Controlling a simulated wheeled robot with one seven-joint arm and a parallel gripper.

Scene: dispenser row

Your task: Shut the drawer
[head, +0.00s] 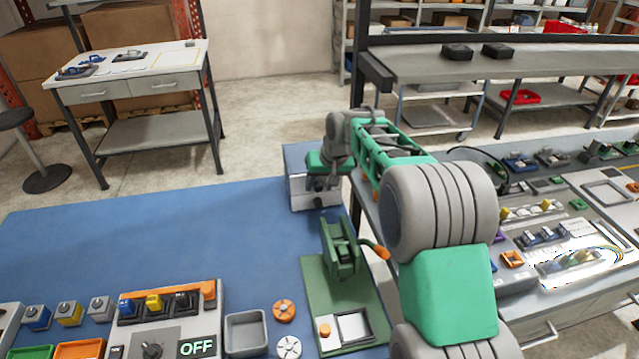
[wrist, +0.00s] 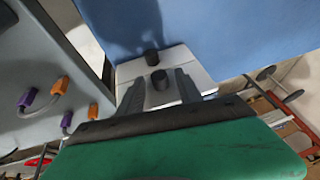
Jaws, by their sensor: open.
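A small drawer unit (head: 297,190) with pale front faces stands at the far right end of the blue-topped table. In the wrist view its pale drawer (wrist: 133,72) shows with two dark round knobs, one nearer (wrist: 160,80) and one farther (wrist: 151,57). How far the drawer stands out is hard to tell. My gripper (wrist: 158,88) is open, its two fingers to either side of the nearer knob in that view. Contact cannot be made out. In the head view my gripper (head: 318,198) is at the unit's front, partly covering it.
A green press (head: 342,250) with an orange-tipped lever stands on the blue table (head: 150,230), close to my arm. A grey tray (head: 246,333) and a switch box (head: 165,325) sit at the front. A crowded bench (head: 560,290) is on the right. The table's middle is clear.

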